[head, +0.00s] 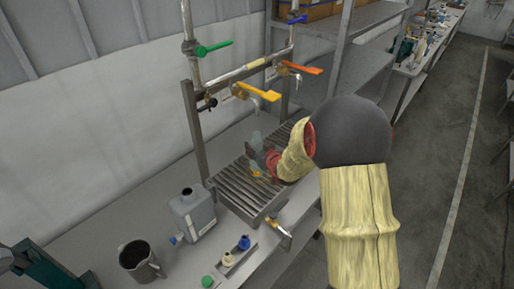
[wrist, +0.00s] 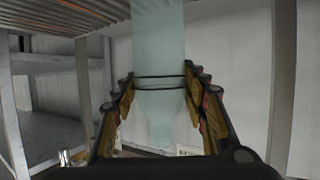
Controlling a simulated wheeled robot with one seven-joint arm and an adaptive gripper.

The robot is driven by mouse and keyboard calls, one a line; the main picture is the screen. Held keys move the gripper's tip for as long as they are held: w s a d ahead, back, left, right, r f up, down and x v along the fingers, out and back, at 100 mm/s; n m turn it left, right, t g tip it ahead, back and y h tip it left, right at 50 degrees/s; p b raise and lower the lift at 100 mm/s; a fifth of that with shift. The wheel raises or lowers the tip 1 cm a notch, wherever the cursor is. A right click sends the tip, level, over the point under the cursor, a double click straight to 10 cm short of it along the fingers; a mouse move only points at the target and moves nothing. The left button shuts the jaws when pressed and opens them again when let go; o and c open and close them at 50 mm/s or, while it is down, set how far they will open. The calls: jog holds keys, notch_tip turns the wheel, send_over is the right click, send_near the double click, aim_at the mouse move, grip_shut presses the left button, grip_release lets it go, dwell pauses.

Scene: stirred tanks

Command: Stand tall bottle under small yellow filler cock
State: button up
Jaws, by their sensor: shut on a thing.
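The tall bottle is pale, translucent blue-green and shows in the head view (head: 256,138) and the wrist view (wrist: 158,55). My gripper (head: 264,163) is shut around it; the fingers sit on both sides in the wrist view (wrist: 160,100). The bottle is over the slatted grate (head: 232,192). Its base is hidden, so I cannot tell whether it touches the slats. The small yellow filler cock (head: 261,94), with a yellow lever and a bent spout, is on the pipe frame above. The bottle appears below and close to that spout; exact alignment is unclear.
An orange-levered cock (head: 301,68) is right of the yellow one, with green (head: 212,48) and blue (head: 297,19) levers higher up. A grey can (head: 194,214), a dark jug (head: 140,261) and a small tray of caps (head: 239,258) stand left and in front of the grate.

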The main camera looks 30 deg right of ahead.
jog(key=o, duration=1.2)
jog(key=shift+f, duration=0.1)
jog(key=shift+c, duration=0.2)
jog(key=shift+s+r, duration=0.25)
jog(key=s+a+r+g+p, duration=0.1)
jog(key=s+a+r, duration=0.2)
jog(key=s+r, duration=0.3)
jog(key=s+a+r+g+h, duration=0.1)
jog(key=s+a+r+g, duration=0.15)
jog(key=s, duration=0.45)
jog(key=s+a+r+g+p, duration=0.1)
jog(key=s+a+r, duration=0.2)
jog(key=s+r, duration=0.3)
jog(key=s+a+r+g+y, duration=0.1)
jog(key=s+a, duration=0.4)
jog(key=s, duration=0.4)
jog(key=s+a+r+n+g+y, duration=0.1)
jog(key=s+a+g, duration=0.1)
jog(key=s+a, duration=0.4)
jog(key=s, duration=0.3)
jog(key=shift+s+y, duration=0.3)
jog(key=shift+s, duration=0.1)
